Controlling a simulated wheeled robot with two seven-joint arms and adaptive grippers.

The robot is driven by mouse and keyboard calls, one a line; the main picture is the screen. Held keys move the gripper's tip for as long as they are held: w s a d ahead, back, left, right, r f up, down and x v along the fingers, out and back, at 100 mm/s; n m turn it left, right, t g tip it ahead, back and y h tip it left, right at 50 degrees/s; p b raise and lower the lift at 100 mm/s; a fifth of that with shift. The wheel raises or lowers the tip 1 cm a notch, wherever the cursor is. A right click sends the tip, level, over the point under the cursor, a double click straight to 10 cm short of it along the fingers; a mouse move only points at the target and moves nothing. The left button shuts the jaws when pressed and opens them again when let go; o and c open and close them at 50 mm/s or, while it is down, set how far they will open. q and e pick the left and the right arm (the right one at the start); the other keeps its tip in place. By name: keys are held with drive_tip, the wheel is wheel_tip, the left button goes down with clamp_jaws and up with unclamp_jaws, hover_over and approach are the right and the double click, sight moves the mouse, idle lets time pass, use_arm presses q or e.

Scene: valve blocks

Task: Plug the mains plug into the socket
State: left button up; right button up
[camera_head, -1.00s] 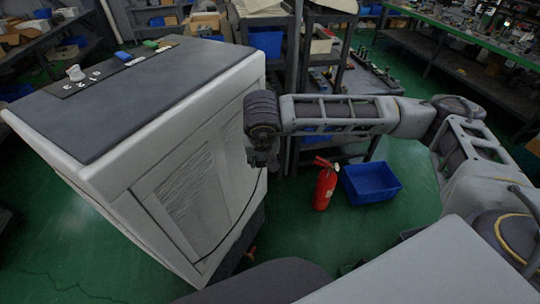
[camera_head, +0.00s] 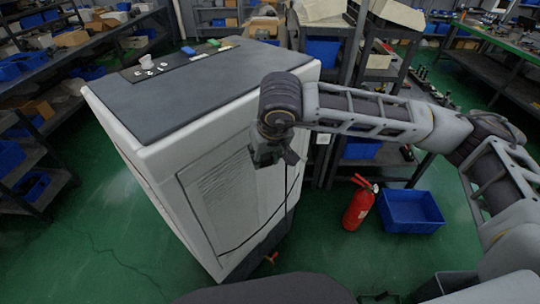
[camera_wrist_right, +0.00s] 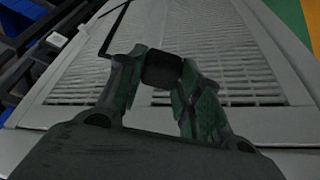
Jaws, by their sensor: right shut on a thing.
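My right gripper (camera_head: 276,152) is in front of the upper side of a large white cabinet (camera_head: 225,140) with a dark top. In the right wrist view its two fingers are shut on a small black block, the mains plug (camera_wrist_right: 161,69). A thin black cord (camera_wrist_right: 113,32) shows beside the fingers. In the head view the cord (camera_head: 283,196) hangs below the gripper and curves down along the cabinet side. The plug's pins are hidden. My left gripper is not in view.
A louvred panel (camera_wrist_right: 255,70) lies behind the plug. A red fire extinguisher (camera_head: 359,206) and a blue crate (camera_head: 411,212) stand on the green floor at the right. Shelves (camera_head: 32,150) line the left. Knobs and coloured parts sit on the cabinet top.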

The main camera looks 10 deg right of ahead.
idle(0.3)
drive_tip(key=s+d+r+m+h, duration=0.1)
drive_tip(key=s+d+r+m, duration=0.1)
drive_tip(key=r, duration=0.4)
drive_tip(key=d+m, duration=0.1)
drive_tip(key=d, duration=0.1)
drive_tip(key=shift+s+d+m, duration=0.2)
drive_tip(key=shift+d+m, duration=0.1)
drive_tip(key=shift+f, duration=0.15)
drive_tip(key=w+d+f, duration=0.2)
drive_tip(key=d+f, duration=0.1)
drive_tip(key=f, duration=0.4)
drive_tip(key=w+d+f, duration=0.3)
drive_tip(key=d+f, duration=0.1)
drive_tip(key=f, duration=0.3)
drive_tip(key=w+d+f+n, duration=0.1)
drive_tip(key=w+d+f, duration=0.2)
drive_tip(key=f, duration=0.4)
drive_tip(key=shift+d+f, duration=0.2)
drive_tip(key=shift+f, duration=0.1)
drive_tip(key=shift+r, duration=0.1)
idle(0.6)
